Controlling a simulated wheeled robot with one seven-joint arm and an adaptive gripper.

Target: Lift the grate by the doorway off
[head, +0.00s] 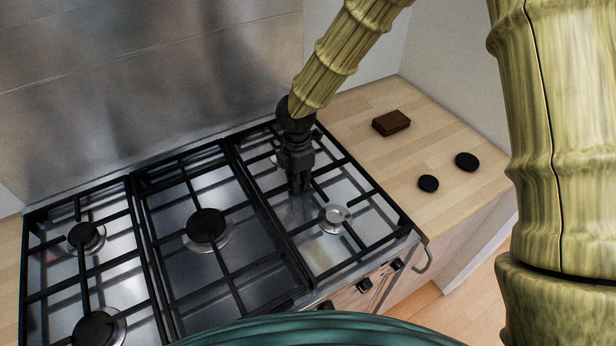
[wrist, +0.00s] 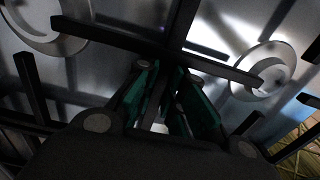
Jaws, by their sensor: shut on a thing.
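The black right-hand grate (head: 365,174) lies level over the right section of the hob. My gripper (head: 299,188) points down at the middle of this grate and is shut on its central bar. In the wrist view the green-lined fingers (wrist: 168,92) close around a bar where the grate's bars (wrist: 182,25) cross. I cannot tell whether there is a gap under the grate's feet. A bare burner (head: 335,217) without its cap shows beneath the front of the grate. A second burner behind is mostly hidden by my gripper.
The middle grate (head: 148,215) and the left grate (head: 28,265) stand close on the left. The wooden counter (head: 350,110) on the right holds a brown block (head: 391,123) and two black caps (head: 428,183) (head: 466,161). A steel splashback (head: 150,80) rises behind.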

